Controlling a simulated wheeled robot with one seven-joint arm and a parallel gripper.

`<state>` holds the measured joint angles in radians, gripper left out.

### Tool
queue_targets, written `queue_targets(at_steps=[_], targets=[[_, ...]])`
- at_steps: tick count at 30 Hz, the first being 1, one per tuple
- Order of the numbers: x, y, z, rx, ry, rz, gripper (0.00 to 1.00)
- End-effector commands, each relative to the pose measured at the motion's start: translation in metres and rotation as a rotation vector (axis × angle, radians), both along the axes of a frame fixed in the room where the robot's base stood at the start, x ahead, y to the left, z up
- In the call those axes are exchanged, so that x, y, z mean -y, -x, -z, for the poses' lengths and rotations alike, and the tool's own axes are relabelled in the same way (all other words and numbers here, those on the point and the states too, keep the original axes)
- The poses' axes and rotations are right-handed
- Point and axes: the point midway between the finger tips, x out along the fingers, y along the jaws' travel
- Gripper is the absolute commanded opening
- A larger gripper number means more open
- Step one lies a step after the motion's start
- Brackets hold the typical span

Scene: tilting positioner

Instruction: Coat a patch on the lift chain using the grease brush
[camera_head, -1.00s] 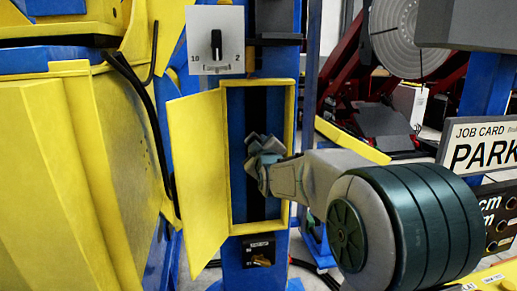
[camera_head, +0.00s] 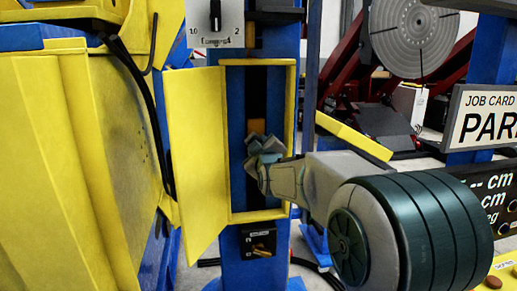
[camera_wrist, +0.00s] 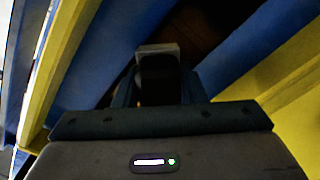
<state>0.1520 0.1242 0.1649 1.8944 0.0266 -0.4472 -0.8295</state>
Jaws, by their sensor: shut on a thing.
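The lift chain (camera_head: 256,92) appears as a dark vertical strip inside the open yellow-framed box on the blue column. An orange-brown patch (camera_head: 257,126) shows on the strip just above my gripper. My gripper (camera_head: 264,148) reaches into the box from the right, in front of the strip, and is shut. A dark block with a pale grey end (camera_wrist: 158,62) shows between the fingers in the wrist view; I take it to be the grease brush. Its bristles are hidden, so I cannot tell whether they touch the chain.
The box's yellow door (camera_head: 196,150) stands open at left, and its yellow frame (camera_head: 290,100) lies close to my wrist. A dial plate (camera_head: 215,22) is above and a small black switch panel (camera_head: 259,241) below. A large yellow body (camera_head: 60,160) fills the left.

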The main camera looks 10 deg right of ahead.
Motion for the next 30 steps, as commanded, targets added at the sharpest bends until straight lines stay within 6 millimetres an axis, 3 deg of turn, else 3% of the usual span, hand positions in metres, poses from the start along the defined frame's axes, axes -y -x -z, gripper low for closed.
queue_targets(at_steps=[30], targets=[[0.000, -0.001, 0.059, 0.001, 0.000, -0.001, 0.19]])
